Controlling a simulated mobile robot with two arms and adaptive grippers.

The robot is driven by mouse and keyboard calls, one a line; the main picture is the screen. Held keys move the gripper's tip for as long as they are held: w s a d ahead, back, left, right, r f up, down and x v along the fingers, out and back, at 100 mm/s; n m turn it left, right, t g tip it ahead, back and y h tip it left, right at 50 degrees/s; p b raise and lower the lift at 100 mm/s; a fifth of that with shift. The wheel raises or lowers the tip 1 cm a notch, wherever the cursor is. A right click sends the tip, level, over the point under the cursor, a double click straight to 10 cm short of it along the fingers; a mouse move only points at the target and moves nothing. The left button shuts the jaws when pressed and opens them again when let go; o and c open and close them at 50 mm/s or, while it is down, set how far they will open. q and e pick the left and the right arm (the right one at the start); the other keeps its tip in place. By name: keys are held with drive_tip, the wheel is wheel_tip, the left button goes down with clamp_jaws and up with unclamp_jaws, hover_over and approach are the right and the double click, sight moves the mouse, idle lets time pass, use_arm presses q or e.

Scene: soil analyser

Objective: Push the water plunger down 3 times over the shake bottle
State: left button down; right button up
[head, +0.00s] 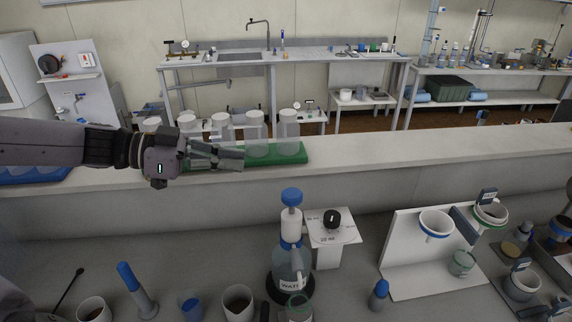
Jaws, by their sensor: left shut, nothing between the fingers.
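The water dispenser (289,264), a clear bottle with a label beginning "WAT", stands upright on the near counter in the head view. Its plunger has a blue top (291,196) above a white cylinder (291,224). A clear vessel with a green rim (299,309) stands in front of it at the bottom edge, partly cut off; I cannot tell for sure that it is the shake bottle. My left gripper (240,158) is shut and empty, up and left of the plunger, apart from it. My right gripper is not in view.
A green tray (296,154) with several clear cylinders sits on the raised ledge beside my left gripper. A white block with a black knob (332,219) stands right of the dispenser. Cups and a blue-topped tool (128,277) stand left; a funnel stand (407,262) stands right.

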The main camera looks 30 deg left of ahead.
use_arm(q)
drive_tip(key=p, duration=0.2)
hover_over(292, 197)
drive_tip(key=a, duration=0.2)
drive_tip(key=f, duration=0.5)
drive_tip(key=shift+s+f, duration=0.15)
drive_tip(key=shift+s, duration=0.05)
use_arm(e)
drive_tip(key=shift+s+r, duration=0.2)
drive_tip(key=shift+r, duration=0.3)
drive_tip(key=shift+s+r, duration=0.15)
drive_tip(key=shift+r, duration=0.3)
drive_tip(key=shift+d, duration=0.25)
